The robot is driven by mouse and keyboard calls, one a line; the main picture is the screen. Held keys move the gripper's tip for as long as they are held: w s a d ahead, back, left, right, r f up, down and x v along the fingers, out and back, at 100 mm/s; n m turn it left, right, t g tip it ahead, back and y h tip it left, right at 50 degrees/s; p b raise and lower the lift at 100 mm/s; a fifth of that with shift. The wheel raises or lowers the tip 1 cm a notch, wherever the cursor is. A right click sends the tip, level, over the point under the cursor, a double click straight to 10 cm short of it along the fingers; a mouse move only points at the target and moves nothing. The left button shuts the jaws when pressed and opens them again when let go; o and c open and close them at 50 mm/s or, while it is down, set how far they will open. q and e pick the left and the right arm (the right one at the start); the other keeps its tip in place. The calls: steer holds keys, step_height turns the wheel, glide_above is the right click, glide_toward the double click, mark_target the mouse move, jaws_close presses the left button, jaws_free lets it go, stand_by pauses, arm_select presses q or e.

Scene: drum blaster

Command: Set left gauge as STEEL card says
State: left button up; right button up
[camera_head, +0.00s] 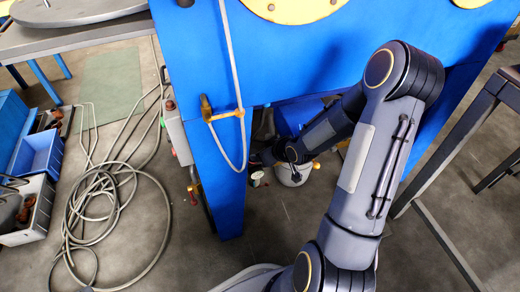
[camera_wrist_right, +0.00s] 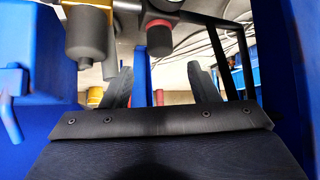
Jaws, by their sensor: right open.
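A small round white-faced gauge (camera_head: 257,175) shows low beside the blue cabinet's front leg in the head view; its reading is too small to make out. My right arm reaches under the cabinet, and my right gripper (camera_head: 262,157) is close above that gauge, partly hidden in shadow. In the right wrist view my right gripper (camera_wrist_right: 160,85) is open, with its two dark fingers apart and nothing held. A dark knob with a red band (camera_wrist_right: 159,38) is above and beyond the gap between the fingers. No STEEL card can be made out. My left gripper is not in view.
The blue cabinet (camera_head: 200,60) stands over my right forearm, its leg (camera_head: 227,205) close to the gripper. A dark cylinder (camera_wrist_right: 86,38) hangs at upper left in the wrist view. A coiled hose (camera_head: 105,205) and bins (camera_head: 38,155) lie on the floor at left.

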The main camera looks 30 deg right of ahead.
steer(key=shift+r, duration=0.1)
stand_by(0.4)
steer(key=s+a+r+m+g+h, duration=0.1)
steer(key=s+r, duration=0.3)
steer(key=r, duration=0.2)
steer(key=s+a+r+m, duration=0.1)
steer(key=s+a+r, duration=0.1)
steer(key=s+r, duration=0.3)
steer(key=s+a+r+m+g+y, duration=0.1)
steer(key=s+a+r+y, duration=0.1)
steer(key=s+a+r, duration=0.35)
steer(key=s+a+r+g+y, duration=0.1)
steer(key=s+a+r, duration=0.15)
steer(key=s, duration=0.65)
step_height(320, 180, up, 38)
steer(key=a+p, duration=0.1)
steer(key=p, duration=3.7)
steer(key=shift+s+p, duration=0.2)
steer(key=shift+p, duration=0.1)
steer(key=shift+a+f, duration=0.1)
steer(key=shift+f, duration=0.05)
steer(key=shift+m, duration=0.3)
